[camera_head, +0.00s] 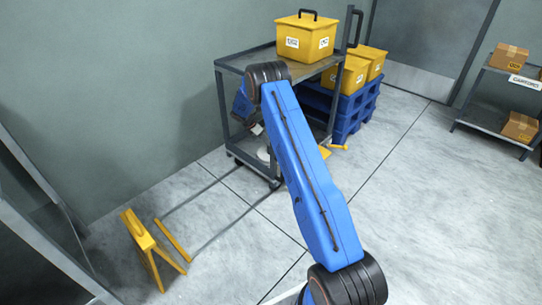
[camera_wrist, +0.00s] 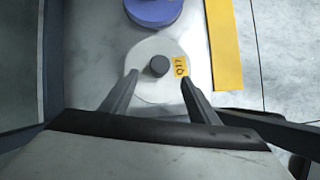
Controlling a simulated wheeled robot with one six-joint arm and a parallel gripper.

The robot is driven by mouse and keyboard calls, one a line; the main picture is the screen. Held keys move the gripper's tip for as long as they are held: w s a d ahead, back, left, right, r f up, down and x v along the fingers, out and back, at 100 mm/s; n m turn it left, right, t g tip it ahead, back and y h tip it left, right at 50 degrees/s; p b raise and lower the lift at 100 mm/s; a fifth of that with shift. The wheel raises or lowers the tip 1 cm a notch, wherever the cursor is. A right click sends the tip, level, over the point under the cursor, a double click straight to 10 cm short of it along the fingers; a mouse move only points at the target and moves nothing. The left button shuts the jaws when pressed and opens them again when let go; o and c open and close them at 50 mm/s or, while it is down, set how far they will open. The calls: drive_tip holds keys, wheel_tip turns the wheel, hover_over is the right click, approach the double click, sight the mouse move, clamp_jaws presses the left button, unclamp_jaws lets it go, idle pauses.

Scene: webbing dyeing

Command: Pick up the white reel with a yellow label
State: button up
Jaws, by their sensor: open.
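The white reel (camera_wrist: 150,48) shows in the wrist view with a dark round hub and a yellow label (camera_wrist: 181,66) on its right side. My gripper (camera_wrist: 159,79) is open, with one finger at the reel's lower left and the other at its lower right. I cannot tell whether the fingers touch it. In the head view, a small white shape (camera_head: 263,155), apparently the reel, shows on the lower shelf of the grey cart (camera_head: 226,103). My arm bends down into the cart there and hides much of that shelf.
A blue reel (camera_wrist: 153,12) lies just beyond the white one. A yellow strip (camera_wrist: 226,45) runs along the right. A yellow box (camera_head: 304,38) stands on the cart's top. A yellow stand (camera_head: 144,236) is on the floor at left. The right floor is mostly open.

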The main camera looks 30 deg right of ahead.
drive_tip(key=x, duration=1)
drive_tip(key=shift+d+f, duration=0.1)
drive_tip(key=shift+f, duration=0.1)
clamp_jaws()
